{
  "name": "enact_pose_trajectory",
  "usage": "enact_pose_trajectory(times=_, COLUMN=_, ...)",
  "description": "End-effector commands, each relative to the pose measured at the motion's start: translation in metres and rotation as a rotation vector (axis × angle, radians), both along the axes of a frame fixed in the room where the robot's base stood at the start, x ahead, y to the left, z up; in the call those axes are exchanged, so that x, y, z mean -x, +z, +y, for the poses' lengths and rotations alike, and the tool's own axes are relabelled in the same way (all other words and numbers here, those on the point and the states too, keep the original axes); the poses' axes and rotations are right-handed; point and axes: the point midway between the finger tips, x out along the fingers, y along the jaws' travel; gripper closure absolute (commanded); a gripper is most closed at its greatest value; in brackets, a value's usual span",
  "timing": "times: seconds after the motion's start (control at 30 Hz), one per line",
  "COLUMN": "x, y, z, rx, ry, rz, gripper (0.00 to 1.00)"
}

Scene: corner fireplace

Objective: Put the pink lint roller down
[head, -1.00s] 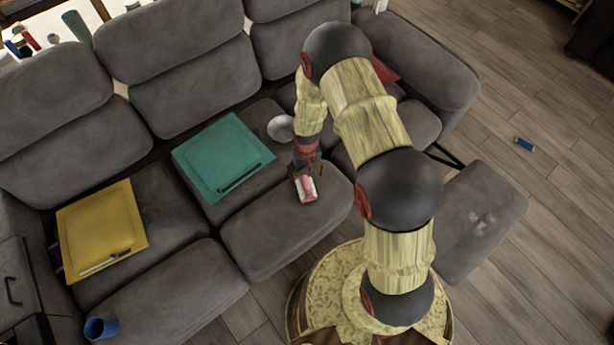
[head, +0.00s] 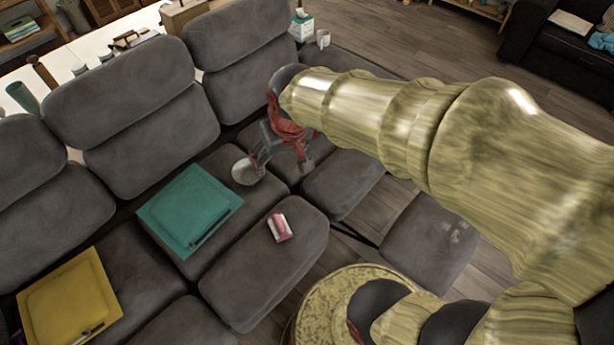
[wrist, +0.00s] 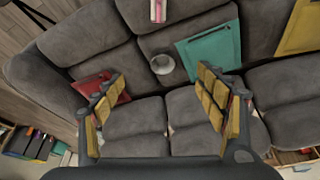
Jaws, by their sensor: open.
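The pink lint roller (head: 280,227), pink with a white part, lies on the front part of a grey sofa seat cushion. It also shows at the top edge of the wrist view (wrist: 158,9), partly cut off. My gripper (head: 281,170) is open and empty above the sofa, behind the roller and clear of it. In the wrist view its yellow-padded fingers (wrist: 162,85) are spread wide with nothing between them.
A pale round bowl (head: 243,173) is close to one finger in the head view. A teal board (head: 183,205) and a yellow board (head: 70,295) lie on the seats to the left. A red item (wrist: 98,84) lies on the sofa. Backrests rise behind.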

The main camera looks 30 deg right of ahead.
Motion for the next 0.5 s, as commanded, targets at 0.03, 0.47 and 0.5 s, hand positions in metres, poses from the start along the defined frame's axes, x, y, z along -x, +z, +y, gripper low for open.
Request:
enact_pose_trajectory(times=0.03, x=0.019, y=0.018, z=0.000, rx=0.001, ry=0.003, rz=-0.031, gripper=0.28)
enact_pose_trajectory(times=0.47, x=0.120, y=0.064, z=0.000, rx=0.008, ry=0.019, rz=-0.138, gripper=0.28)
enact_pose_trajectory(times=0.5, x=0.122, y=0.064, z=0.000, rx=0.009, ry=0.020, rz=-0.139, gripper=0.28)
